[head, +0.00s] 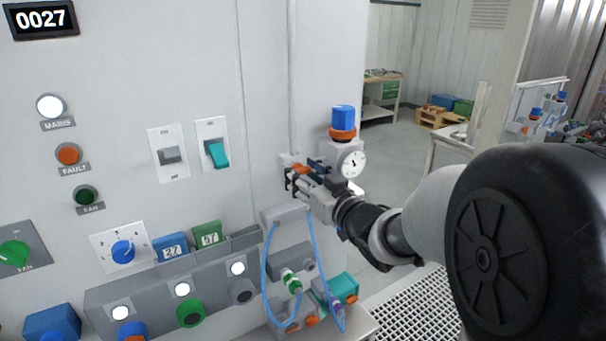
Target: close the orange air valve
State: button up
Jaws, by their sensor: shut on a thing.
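The orange air valve (297,158) is on the wall panel, just left of a pressure gauge. Only small orange parts of it show behind the fingers. My gripper (291,179) reaches it from the right, with its fingers shut on the valve. The fingers and wrist hide most of the handle, so its exact angle cannot be told.
A regulator with a blue cap (343,118), an orange ring and a round gauge (351,162) stands close above my wrist. Blue hoses (267,262) hang below near a green fitting (291,282). Switches and knobs fill the panel to the left.

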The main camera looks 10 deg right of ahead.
jog(key=o, duration=1.1)
jog(key=shift+c, duration=0.2)
jog(key=v, duration=1.2)
